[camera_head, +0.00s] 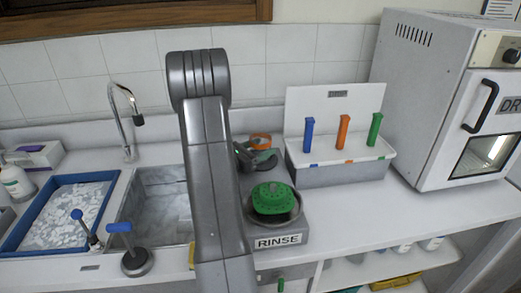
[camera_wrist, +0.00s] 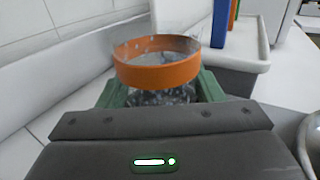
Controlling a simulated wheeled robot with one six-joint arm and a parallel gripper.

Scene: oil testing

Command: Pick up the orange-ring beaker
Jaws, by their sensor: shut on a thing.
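The orange-ring beaker (camera_wrist: 157,68) is clear with a wide orange band, and shows in the wrist view between the green finger pads of my gripper (camera_wrist: 155,92). The gripper is shut on it. The beaker looks roughly upright, and its lower part is partly hidden by the gripper body. In the head view the orange ring (camera_head: 260,141) shows just behind my dark gripper (camera_head: 257,158), right of my arm. I cannot tell whether its base touches the surface below.
A green object (camera_head: 271,198) sits in the round basin of the RINSE station (camera_head: 278,241), in front of the gripper. A box with blue, orange and green handles (camera_head: 340,173) stands to the right, then a white dryer (camera_head: 425,90). A sink (camera_head: 160,207) lies left.

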